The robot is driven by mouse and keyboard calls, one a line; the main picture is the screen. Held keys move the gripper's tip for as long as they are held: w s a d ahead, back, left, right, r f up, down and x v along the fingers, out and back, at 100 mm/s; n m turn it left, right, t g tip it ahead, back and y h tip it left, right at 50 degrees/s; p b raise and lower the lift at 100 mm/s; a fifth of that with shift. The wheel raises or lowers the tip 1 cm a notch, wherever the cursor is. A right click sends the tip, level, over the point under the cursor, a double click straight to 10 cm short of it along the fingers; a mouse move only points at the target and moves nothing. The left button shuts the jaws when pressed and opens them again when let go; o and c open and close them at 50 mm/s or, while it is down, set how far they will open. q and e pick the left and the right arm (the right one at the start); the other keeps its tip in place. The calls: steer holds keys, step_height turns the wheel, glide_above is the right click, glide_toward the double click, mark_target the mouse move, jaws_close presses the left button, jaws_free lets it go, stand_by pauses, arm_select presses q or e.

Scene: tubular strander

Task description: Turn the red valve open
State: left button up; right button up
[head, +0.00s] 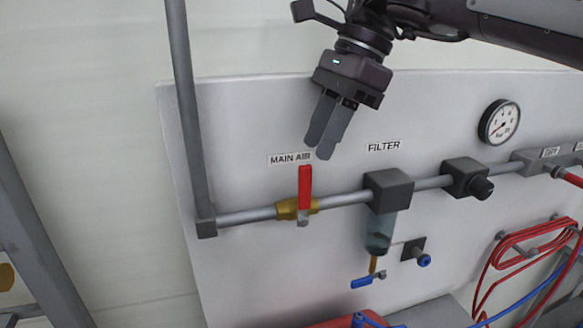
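The red valve handle (305,187) stands upright, crosswise to the grey pipe, on a brass valve body (297,208) under the "MAIN AIR" label (290,159). My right gripper (319,151) comes down from the top right. Its two grey fingers lie side by side with no clear gap and nothing between them. The fingertips are just above and right of the handle's top in the picture, apart from it, and partly beside the label. My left gripper is not in view.
A filter (388,190) with a clear bowl, a black regulator knob (481,188) and a gauge (499,122) are to the right. A vertical pipe (187,110) rises at left. Red coiled hose (500,255) hangs at lower right. The panel left of the valve is clear.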

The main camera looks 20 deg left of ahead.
mark_target(312, 168)
steer(key=x, duration=0.2)
steer(key=p+x, duration=0.1)
steer(key=x, duration=0.1)
steer(key=s+x, duration=0.1)
steer(key=x, duration=0.1)
steer(key=shift+d+f+p, duration=0.15)
steer(key=shift+f+p, duration=0.1)
steer(key=shift+p, duration=0.1)
steer(key=shift+f, duration=0.45)
steer(key=c, duration=0.6)
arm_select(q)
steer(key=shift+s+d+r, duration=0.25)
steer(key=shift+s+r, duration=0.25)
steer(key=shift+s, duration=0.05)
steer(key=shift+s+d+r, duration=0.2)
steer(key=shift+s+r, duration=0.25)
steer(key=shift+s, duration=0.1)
arm_select(e)
jaws_close()
